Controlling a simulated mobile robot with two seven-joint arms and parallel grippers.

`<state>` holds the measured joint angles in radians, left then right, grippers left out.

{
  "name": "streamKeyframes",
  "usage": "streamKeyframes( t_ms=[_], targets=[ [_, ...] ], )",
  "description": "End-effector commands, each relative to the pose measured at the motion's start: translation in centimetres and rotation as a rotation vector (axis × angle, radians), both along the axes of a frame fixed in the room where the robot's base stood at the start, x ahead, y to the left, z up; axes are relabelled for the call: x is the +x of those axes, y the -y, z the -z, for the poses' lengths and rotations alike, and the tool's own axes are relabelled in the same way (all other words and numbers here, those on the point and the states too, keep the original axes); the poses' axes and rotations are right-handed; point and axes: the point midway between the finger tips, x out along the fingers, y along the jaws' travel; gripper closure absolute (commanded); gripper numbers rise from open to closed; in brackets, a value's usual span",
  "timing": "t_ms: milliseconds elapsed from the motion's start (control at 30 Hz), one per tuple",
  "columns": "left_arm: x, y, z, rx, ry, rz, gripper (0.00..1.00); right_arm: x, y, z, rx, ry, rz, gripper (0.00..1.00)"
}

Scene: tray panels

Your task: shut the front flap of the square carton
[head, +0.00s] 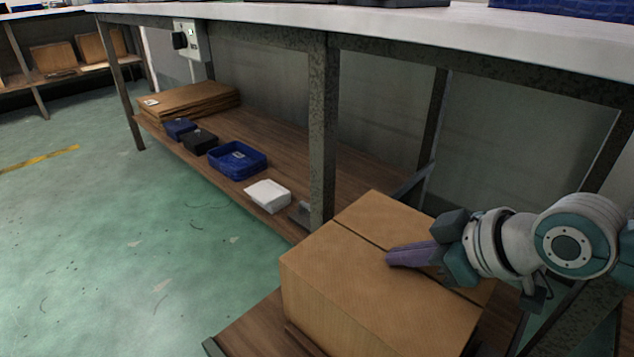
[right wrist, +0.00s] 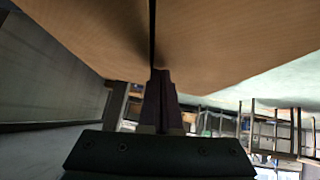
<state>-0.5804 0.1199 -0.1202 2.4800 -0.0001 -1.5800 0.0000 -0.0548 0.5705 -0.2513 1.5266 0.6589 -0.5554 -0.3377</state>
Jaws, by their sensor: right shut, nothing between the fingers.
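The square carton (head: 375,325) stands at the lower right of the head view. Its top shows two brown flaps: the near front one (head: 350,272) and the far one (head: 395,220), both lying about flat, with a narrow dark seam between them. My right gripper (head: 390,258) has its purple fingers shut and empty, low over the top by the seam. In the right wrist view, the fingertips (right wrist: 160,74) are close to the seam in the cardboard (right wrist: 220,45); I cannot tell whether they touch it. My left gripper is out of view.
The carton stands on a low wooden surface (head: 255,335). A workbench (head: 322,120) with metal legs runs behind. Its lower shelf holds flat cardboard (head: 190,98), a blue tray (head: 237,160), small dark boxes and a white item (head: 267,195). The green floor at left is clear.

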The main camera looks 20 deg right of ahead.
Motion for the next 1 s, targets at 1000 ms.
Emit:
streamKeyframes(
  t_ms=[1000],
  targets=[
    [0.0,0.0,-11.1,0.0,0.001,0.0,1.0,-4.7,1.5,-10.9,-0.003,-0.003,0.001,1.0]
  ],
)
